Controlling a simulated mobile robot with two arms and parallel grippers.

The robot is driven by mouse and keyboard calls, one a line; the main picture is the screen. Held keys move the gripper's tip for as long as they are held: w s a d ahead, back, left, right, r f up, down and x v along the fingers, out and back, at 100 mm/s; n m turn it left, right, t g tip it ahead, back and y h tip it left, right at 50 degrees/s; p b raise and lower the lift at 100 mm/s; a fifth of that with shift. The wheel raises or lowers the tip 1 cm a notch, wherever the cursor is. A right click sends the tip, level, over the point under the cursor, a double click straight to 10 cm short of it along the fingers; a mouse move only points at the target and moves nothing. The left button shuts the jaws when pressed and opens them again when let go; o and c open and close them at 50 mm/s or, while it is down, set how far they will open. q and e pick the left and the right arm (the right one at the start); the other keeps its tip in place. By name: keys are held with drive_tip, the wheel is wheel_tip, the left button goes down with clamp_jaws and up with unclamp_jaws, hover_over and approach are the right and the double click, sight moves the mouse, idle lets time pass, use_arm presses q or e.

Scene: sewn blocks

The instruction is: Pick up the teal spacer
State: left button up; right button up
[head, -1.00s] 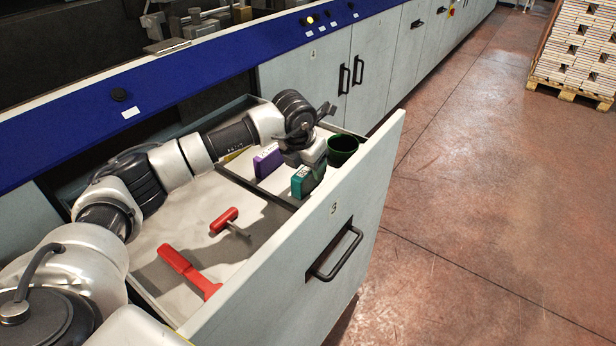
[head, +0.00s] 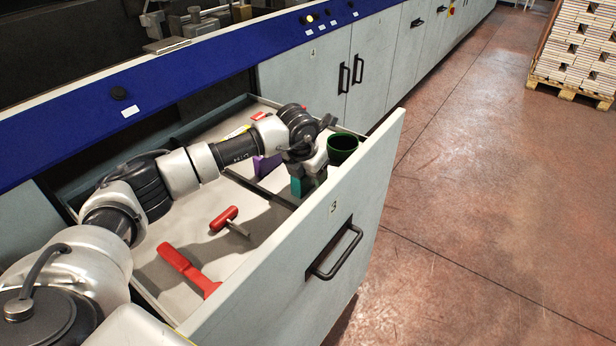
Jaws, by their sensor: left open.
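The teal spacer (head: 301,187) stands in the far compartment of the open drawer, close to its front panel. My left gripper (head: 306,174) is over it, pointing down, and hides its upper part. The jaws are open. I cannot tell whether the fingers are on both sides of the spacer or touching it. My right gripper is not in view.
A purple block (head: 265,166) stands left of the spacer, partly behind my arm. A dark green cup (head: 342,148) is close on the right. A red T-handled tool (head: 224,218) and a red scraper (head: 188,268) lie in the near compartment. The drawer front (head: 300,260) stands along the right.

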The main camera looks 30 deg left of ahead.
use_arm(q)
drive_tip(key=c, duration=1.1)
